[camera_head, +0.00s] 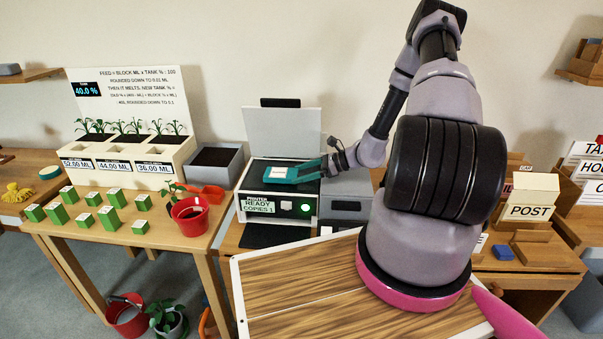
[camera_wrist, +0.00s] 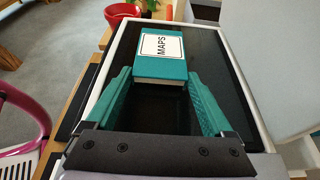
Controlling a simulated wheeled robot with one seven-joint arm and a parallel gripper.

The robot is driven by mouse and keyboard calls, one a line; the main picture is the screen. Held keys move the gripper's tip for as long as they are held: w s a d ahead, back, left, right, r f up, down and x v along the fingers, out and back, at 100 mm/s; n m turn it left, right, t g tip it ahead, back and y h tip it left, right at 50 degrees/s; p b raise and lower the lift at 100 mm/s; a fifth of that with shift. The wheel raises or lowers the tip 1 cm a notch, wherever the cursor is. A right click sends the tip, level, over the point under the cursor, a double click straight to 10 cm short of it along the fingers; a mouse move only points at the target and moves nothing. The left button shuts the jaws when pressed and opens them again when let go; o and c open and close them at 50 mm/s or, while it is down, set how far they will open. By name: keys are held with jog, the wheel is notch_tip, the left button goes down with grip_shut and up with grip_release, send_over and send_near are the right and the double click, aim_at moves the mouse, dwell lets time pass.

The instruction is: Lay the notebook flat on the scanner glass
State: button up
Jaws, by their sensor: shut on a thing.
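The notebook is a teal book with a white label reading MAPS (camera_wrist: 160,60); it also shows in the head view (camera_head: 279,172). My gripper (camera_wrist: 160,82) has its two teal fingers on either side of the notebook's near end and is shut on it. The gripper also shows in the head view (camera_head: 318,167), reaching in from the right. The notebook looks level over the dark scanner glass (camera_wrist: 216,75) of the printer (camera_head: 277,206). I cannot tell whether it touches the glass. The printer's lid (camera_head: 284,132) stands open behind.
The printer panel reads READY, COPIES 1, beside a lit green button (camera_head: 305,208). My arm hides much of the right side.

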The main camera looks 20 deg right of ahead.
jog(key=shift+f, duration=0.3)
jog(key=o, duration=1.1)
jog(key=shift+o, duration=0.2)
jog(key=v, duration=1)
jog(key=shift+d+r, duration=0.2)
jog(key=shift+d, duration=0.1)
